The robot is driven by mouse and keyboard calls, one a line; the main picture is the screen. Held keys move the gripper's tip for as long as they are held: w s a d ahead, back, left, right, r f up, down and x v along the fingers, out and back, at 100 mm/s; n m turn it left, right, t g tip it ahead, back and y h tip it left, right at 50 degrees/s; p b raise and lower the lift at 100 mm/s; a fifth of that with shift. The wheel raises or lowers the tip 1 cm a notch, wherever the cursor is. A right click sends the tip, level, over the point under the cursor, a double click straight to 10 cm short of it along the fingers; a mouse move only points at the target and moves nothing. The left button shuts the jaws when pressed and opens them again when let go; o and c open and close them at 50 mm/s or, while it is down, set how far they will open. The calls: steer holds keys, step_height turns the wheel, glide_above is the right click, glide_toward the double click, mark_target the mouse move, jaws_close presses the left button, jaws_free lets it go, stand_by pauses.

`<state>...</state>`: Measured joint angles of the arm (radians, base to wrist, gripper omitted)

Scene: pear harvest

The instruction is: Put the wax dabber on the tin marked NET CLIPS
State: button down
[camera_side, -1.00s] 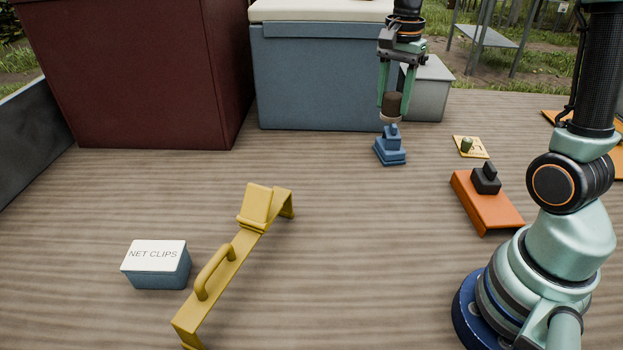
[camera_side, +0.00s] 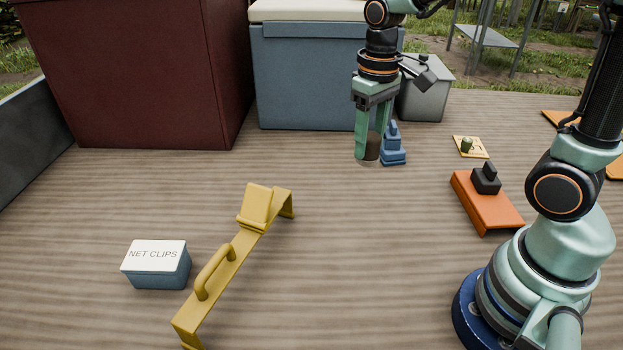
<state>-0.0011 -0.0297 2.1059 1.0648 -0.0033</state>
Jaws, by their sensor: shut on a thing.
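My gripper (camera_side: 373,150) points down and is shut on a small dark brown piece with a paler lower end, which I take for the wax dabber (camera_side: 373,148). The dabber is upright between the fingers, just left of a blue stepped block (camera_side: 393,155). The fingers hide part of it, and I cannot tell how far it is above the boards. The tin marked NET CLIPS (camera_side: 158,268) stands at the lower left, a small blue box with a white lid. Its top is bare.
A yellow raised bar with a handle (camera_side: 227,262) lies between my gripper and the tin. A dark red crate (camera_side: 140,70) and a blue cooler (camera_side: 310,80) stand behind. An orange stand with a black block (camera_side: 480,205) is at right. The boards in the middle are clear.

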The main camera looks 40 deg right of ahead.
steer(key=w+d+r, duration=0.2)
steer(key=d, duration=0.5)
steer(key=w+d+r, duration=0.1)
steer(key=w+d, duration=0.1)
steer(key=d, duration=0.5)
step_height(320, 180, down, 15)
steer(key=shift+a+r, duration=0.1)
steer(key=shift+f, duration=2.2)
steer(key=shift+f, duration=0.15)
steer(key=shift+c, duration=1.6)
jaws_free()
